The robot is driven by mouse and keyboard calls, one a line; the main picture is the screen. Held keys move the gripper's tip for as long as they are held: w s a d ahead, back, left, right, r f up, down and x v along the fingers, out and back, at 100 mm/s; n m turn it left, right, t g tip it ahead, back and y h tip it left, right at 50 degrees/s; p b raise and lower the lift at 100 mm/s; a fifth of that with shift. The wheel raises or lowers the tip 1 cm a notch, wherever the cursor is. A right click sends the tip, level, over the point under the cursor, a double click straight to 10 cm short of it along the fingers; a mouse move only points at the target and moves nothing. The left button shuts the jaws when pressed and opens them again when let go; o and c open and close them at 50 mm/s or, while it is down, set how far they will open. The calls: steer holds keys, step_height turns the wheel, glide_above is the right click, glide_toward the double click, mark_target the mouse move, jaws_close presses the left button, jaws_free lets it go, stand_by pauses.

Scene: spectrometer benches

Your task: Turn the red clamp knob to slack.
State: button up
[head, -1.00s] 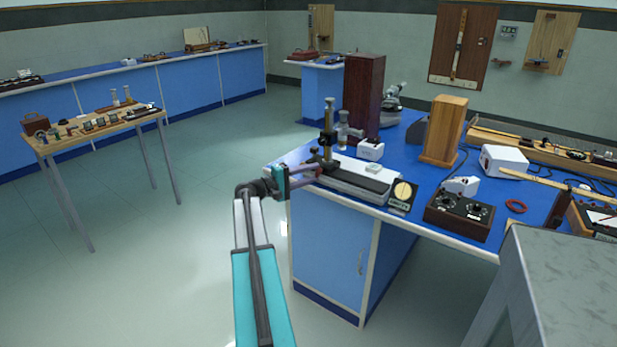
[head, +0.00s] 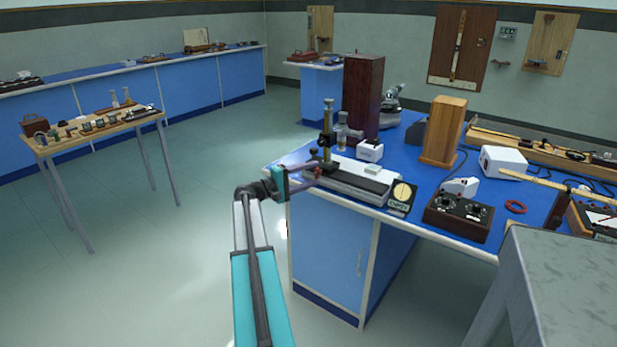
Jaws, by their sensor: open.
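The red clamp knob (head: 317,172) is a small red spot low on the left end of the bench instrument (head: 345,180), at the foot of its brass column (head: 327,130). The instrument has a dark bed and stands on the near left corner of the blue bench. My gripper (head: 312,175) comes in from the left, with its fingers pointing right at the knob. The fingers are open and lie at or around the knob. Contact cannot be told at this size, and the fingers partly hide the knob. Its turned position cannot be read.
A dial meter (head: 402,196) and a dark two-knob box (head: 458,215) stand right of the instrument. A white box (head: 370,151) and a tall dark wooden box (head: 363,100) stand behind it. A grey table (head: 575,270) is at the near right.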

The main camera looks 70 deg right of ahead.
steer(key=b+v, duration=0.1)
steer(key=v, duration=1.2)
steer(key=shift+w+a, duration=0.25)
